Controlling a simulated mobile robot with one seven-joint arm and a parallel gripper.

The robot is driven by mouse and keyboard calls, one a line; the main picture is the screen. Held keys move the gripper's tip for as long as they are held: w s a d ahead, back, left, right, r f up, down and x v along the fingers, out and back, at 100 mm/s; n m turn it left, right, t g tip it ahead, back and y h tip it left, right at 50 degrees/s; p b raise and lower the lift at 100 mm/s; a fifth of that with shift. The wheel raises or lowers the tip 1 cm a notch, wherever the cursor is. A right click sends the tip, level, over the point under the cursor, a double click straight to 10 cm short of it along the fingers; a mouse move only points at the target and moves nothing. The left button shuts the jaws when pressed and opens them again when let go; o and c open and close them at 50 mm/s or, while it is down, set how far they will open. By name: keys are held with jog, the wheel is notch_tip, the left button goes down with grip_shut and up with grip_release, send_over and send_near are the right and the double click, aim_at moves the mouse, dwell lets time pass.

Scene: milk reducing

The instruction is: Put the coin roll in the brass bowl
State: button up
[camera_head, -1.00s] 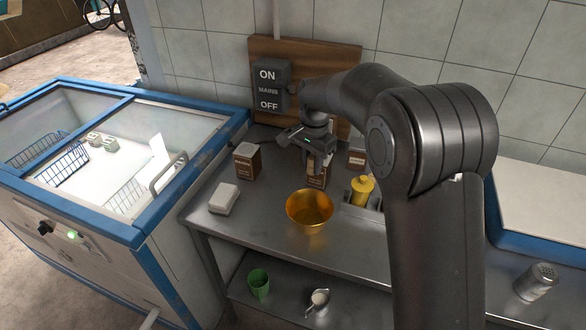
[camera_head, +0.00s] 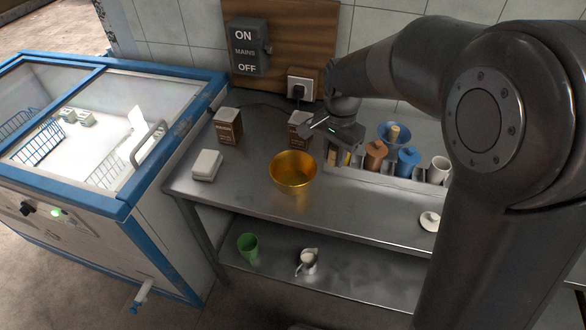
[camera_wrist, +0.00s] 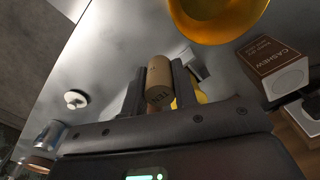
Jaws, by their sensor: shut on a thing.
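The coin roll (camera_wrist: 158,80) is a tan cylinder with dark lettering in the wrist view. My gripper (camera_wrist: 155,86) is shut on it, with a dark finger on each side. In the head view my gripper (camera_head: 337,158) is over the rack, to the right of the bowl; I cannot make out the roll there. The brass bowl (camera_head: 293,173) stands upright on the steel table, its visible inside empty. Its golden wall also shows at the top of the wrist view (camera_wrist: 215,34), apart from the roll.
Brown boxes (camera_head: 228,127) and (camera_head: 300,128) stand behind the bowl. A white block (camera_head: 206,165) lies left. A rack holds an orange jar (camera_head: 375,156), a blue jar (camera_head: 407,161) and a white cup (camera_head: 438,170). A white lid (camera_head: 430,220) lies right. Table in front is clear.

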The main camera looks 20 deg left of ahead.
send_over(293, 181)
notch_tip(293, 181, down, 6)
jog(key=shift+f, duration=2.05)
jog(key=shift+f, duration=0.1)
jog(key=o, duration=1)
jog(key=shift+o, duration=0.2)
notch_tip(293, 181, up, 12)
